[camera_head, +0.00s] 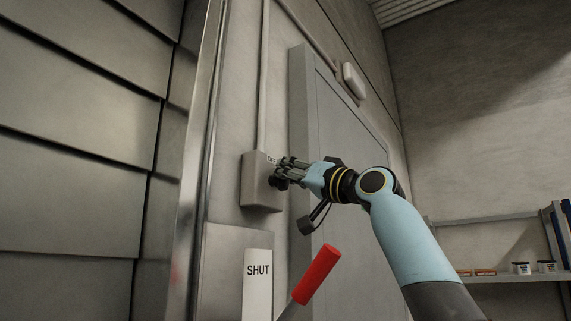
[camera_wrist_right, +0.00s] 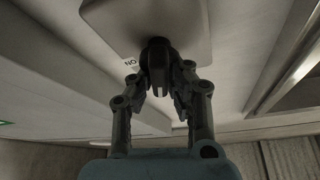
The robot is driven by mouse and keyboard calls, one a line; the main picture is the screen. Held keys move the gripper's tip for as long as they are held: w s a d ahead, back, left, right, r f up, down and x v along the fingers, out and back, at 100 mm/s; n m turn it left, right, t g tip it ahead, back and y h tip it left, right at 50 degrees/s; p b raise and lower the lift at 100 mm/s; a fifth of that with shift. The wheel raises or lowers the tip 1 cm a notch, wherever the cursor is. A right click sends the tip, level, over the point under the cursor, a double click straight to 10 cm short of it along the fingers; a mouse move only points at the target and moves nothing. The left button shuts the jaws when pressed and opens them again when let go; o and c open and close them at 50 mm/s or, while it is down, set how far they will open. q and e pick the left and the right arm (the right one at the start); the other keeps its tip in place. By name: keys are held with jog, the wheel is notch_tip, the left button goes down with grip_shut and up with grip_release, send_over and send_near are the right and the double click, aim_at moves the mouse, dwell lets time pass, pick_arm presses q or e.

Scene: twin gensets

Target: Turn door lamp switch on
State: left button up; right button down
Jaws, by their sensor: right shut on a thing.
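The door lamp switch is a grey wall box (camera_head: 254,194) beside the door, with a conduit running up from it. In the right wrist view the box's plate (camera_wrist_right: 120,22) carries a dark knob (camera_wrist_right: 158,58), with the letters "ON" printed beside it. My right gripper (camera_head: 277,174) is at the front of the box, and its fingers partly hide the knob in the head view. In the right wrist view my right gripper (camera_wrist_right: 165,85) is shut on the dark knob, one finger on each side. My left gripper is not in view.
A red lever handle (camera_head: 316,273) and a "SHUT" label (camera_head: 258,275) are below the box. A grey door (camera_head: 350,130) stands right of it, with a lamp (camera_head: 354,80) above. A shelf (camera_head: 510,276) with small containers is at the right.

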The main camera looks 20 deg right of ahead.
jog(key=m+h+p, duration=0.1)
jog(key=m, duration=0.1)
jog(key=shift+r+m, duration=0.15)
jog(key=shift+m, duration=0.15)
jog(key=m+h, duration=0.1)
jog(key=m, duration=0.1)
jog(key=m+h+p, duration=0.1)
jog(key=shift+w+d+f+m+p, duration=0.1)
jog(key=shift+d+f+m+p, duration=0.1)
jog(key=shift+m+p, duration=0.15)
jog(key=m, duration=0.1)
jog(key=m+h, duration=0.1)
jog(key=m, duration=0.1)
jog(key=m+h, duration=0.1)
jog(key=m, duration=0.1)
jog(key=shift+w+d+f+m, duration=0.1)
jog(key=shift+f+m, duration=0.15)
jog(key=shift+f, duration=0.05)
jog(key=m, duration=0.1)
jog(key=m+g, duration=0.1)
jog(key=m, duration=0.1)
jog(key=m+h, duration=0.1)
jog(key=shift+f+m+g, duration=0.3)
jog(key=shift+m+g, duration=0.1)
jog(key=shift+w+f, duration=0.1)
jog(key=c, duration=1.3)
grip_release()
jog(key=shift+d, duration=0.1)
